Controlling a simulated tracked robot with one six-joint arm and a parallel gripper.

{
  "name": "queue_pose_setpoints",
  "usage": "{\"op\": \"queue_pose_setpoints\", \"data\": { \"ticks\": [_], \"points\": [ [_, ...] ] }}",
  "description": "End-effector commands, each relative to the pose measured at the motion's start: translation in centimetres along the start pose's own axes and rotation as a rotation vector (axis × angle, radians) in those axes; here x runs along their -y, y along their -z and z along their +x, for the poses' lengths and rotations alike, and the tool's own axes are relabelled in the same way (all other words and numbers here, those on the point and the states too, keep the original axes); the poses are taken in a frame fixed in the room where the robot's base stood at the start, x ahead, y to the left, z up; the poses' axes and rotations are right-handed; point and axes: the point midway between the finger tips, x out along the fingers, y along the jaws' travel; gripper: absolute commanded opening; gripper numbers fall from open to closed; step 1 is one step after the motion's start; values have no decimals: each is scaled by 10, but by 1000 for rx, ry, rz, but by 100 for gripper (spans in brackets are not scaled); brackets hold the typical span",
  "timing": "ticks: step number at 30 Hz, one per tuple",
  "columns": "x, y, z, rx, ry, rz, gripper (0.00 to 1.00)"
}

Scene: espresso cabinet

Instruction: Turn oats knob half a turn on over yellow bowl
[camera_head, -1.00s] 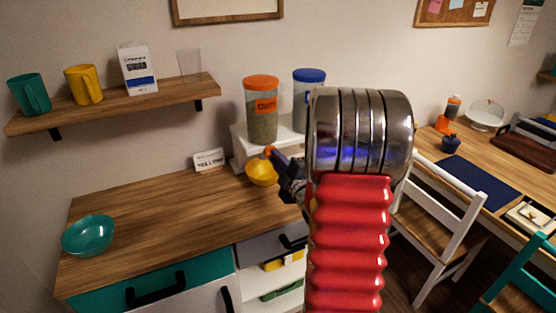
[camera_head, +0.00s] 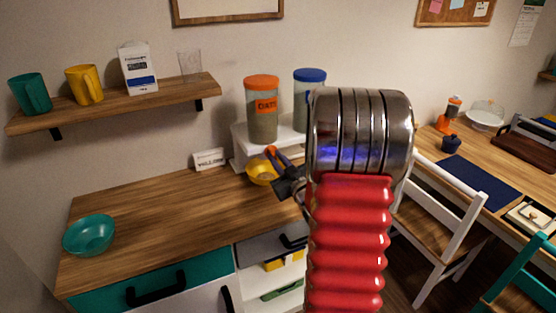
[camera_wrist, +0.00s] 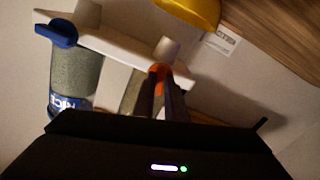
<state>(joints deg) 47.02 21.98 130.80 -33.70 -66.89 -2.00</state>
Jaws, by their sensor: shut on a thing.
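The oats dispenser (camera_head: 263,122) is a clear canister with an orange lid and orange label, on a white stand above the counter. Its orange knob (camera_wrist: 161,71) sits between my two dark fingers in the wrist view. My gripper (camera_head: 275,157) is shut on this knob, with the fingers rolled. The yellow bowl (camera_head: 258,178) stands on the counter below the dispenser, partly covered by my gripper. It also shows at the top of the wrist view (camera_wrist: 190,10). Its inside looks darker, but I cannot tell what it holds.
A blue-lidded dispenser (camera_head: 305,110) stands close on the right; its blue knob (camera_wrist: 57,32) shows in the wrist view. A small white sign (camera_head: 209,159) stands left of the stand. A teal bowl (camera_head: 89,235) is at the counter's left. The counter between is clear.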

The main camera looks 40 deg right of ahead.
Motion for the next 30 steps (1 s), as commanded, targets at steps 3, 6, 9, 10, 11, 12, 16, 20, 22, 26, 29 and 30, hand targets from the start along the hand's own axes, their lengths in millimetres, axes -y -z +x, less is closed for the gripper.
{"op": "queue_pose_setpoints", "data": {
  "ticks": [3, 6, 9, 10, 11, 12, 16, 20, 22, 26, 29, 30],
  "points": [
    [3, -4, -1, 8, 5, 106, 0],
    [3, -4, -1, 9, 5, 186, 0],
    [3, -4, -1, 9, 4, 253, 0],
    [3, -4, -1, 9, 4, 271, 0],
    [3, -4, -2, 9, 4, 286, 0],
    [3, -4, -2, 9, 4, 306, 0],
    [2, -4, -2, 9, 3, 352, 0],
    [2, -4, -2, 10, 3, 375, 0],
    [2, -4, -2, 10, 2, 381, 0],
    [2, -4, -2, 10, 2, 383, 0],
    [2, -4, -2, 10, 2, 382, 0],
    [2, -4, -2, 10, 2, 382, 0]
  ]
}}
